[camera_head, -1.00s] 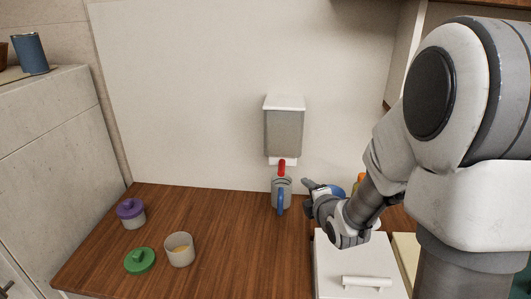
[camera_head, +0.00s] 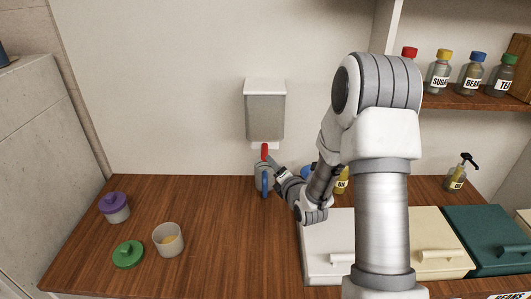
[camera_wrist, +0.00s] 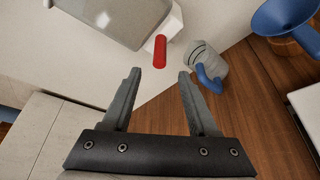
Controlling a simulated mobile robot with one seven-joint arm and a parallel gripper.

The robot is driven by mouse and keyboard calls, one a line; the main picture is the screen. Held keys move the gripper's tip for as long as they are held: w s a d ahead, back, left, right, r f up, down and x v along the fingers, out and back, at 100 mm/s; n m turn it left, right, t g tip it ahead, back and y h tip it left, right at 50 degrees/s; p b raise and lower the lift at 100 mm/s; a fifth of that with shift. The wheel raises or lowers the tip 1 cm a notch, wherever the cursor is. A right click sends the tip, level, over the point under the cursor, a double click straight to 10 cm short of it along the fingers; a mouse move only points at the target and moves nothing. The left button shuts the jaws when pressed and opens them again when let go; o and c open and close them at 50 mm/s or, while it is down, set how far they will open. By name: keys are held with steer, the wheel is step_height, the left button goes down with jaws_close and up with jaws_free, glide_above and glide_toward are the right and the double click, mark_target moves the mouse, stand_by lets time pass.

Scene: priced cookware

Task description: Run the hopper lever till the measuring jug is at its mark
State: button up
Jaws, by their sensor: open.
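The hopper (camera_head: 265,110) is a grey see-through box with a white lid on the back wall; it also shows in the wrist view (camera_wrist: 120,15). Its red lever (camera_head: 264,152) sticks out below and lies just ahead of my fingertips in the wrist view (camera_wrist: 160,52). The measuring jug (camera_head: 260,180), clear with a blue handle, stands upright on the counter under the hopper; in the wrist view (camera_wrist: 204,60) it shows faint lines. I cannot tell its fill level. My gripper (camera_wrist: 160,73) is open and empty; in the head view (camera_head: 272,163) it is beside the lever, partly covering the jug.
White (camera_head: 318,235), cream (camera_head: 430,245) and green (camera_head: 490,240) lidded boxes stand right. A blue funnel (camera_wrist: 285,17) is right of the jug.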

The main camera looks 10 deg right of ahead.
mark_target(265, 154)
steer(key=p+x, duration=0.1)
steer(key=x, duration=0.9)
steer(key=shift+w+f+p, duration=0.1)
steer(key=shift+w+p, duration=0.25)
steer(key=shift+p, duration=0.05)
jaws_close()
